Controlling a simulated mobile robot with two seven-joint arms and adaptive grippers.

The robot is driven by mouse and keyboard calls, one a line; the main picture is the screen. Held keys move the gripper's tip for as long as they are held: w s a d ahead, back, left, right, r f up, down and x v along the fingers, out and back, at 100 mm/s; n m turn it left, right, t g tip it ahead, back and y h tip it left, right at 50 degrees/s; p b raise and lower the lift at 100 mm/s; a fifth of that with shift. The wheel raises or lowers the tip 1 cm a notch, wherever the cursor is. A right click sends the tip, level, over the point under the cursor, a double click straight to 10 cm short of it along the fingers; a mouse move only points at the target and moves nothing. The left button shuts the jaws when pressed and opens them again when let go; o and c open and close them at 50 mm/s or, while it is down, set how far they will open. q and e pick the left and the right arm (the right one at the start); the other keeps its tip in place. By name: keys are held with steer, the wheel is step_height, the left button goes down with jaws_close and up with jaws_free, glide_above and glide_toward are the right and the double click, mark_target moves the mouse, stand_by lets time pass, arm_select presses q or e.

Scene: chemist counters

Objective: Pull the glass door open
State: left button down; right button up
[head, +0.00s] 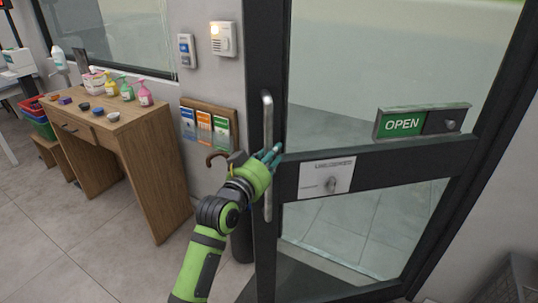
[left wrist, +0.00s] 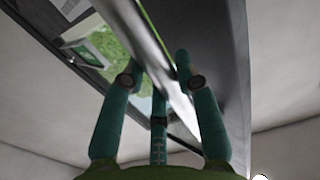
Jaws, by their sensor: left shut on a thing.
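The glass door (head: 368,151) has a dark frame and a green OPEN sign (head: 403,124) on its pane. Its long vertical metal handle (head: 267,112) is on the left side of the frame. My left gripper (head: 275,156) is at the middle of the handle, with its teal fingers around it. In the left wrist view the fingers (left wrist: 158,92) close on the silver handle bar (left wrist: 150,45), which passes between them. My right gripper is not in view.
A wooden table (head: 122,117) with spray bottles and small bowls stands to the left. A brochure rack (head: 204,127) hangs on the wall beside the door, with an umbrella stand (head: 241,240) below. The tiled floor (head: 105,255) at front left is clear.

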arm_select(q)
steer(key=c, duration=0.9)
jaws_free()
steer(key=shift+d+r, duration=0.1)
steer(key=shift+s, duration=0.1)
steer(key=v, duration=1.2)
